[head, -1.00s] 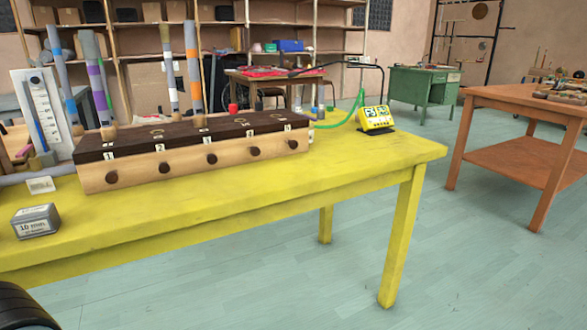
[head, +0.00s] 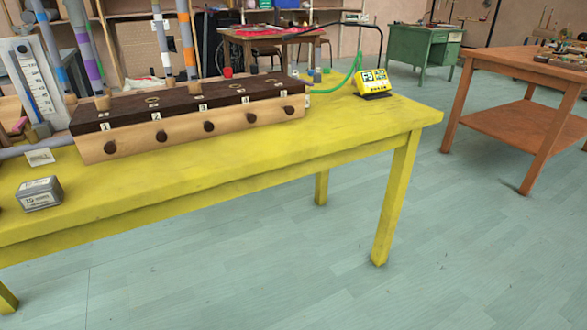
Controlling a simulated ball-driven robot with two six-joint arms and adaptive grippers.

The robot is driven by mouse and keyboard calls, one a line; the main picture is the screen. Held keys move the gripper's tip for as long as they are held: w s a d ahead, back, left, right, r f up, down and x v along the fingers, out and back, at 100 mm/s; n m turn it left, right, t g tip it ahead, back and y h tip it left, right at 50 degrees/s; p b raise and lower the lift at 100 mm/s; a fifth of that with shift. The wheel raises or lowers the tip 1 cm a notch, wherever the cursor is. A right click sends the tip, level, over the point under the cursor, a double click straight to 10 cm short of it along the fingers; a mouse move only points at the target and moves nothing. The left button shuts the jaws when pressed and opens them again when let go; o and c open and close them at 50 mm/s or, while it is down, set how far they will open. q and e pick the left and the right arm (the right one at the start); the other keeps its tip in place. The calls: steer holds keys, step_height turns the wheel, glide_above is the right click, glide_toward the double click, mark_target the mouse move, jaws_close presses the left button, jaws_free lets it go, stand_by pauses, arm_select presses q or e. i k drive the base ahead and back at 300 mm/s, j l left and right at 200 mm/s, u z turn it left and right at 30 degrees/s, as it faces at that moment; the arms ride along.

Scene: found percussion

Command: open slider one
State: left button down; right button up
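A long wooden box (head: 185,135) with a dark top and pale front stands on the yellow table. Its front carries a row of dark round knobs under small labels numbered from 1. Slider one's knob (head: 110,148) is at the left end, below label 1 (head: 106,127). I cannot tell from the knob how far the slider is in or out. Striped pipes (head: 88,52) stand upright at the back of the box over its left and middle part. Neither of my grippers is in view.
The yellow table (head: 300,150) spans the left and middle. A small grey box (head: 40,194) sits near its front left, a yellow display (head: 372,83) at its far right. A brown table (head: 530,110) stands right, a green desk (head: 424,65) behind. Open floor (head: 300,265) lies in front.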

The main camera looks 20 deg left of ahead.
mark_target(110, 148)
steer(key=u, duration=1.3)
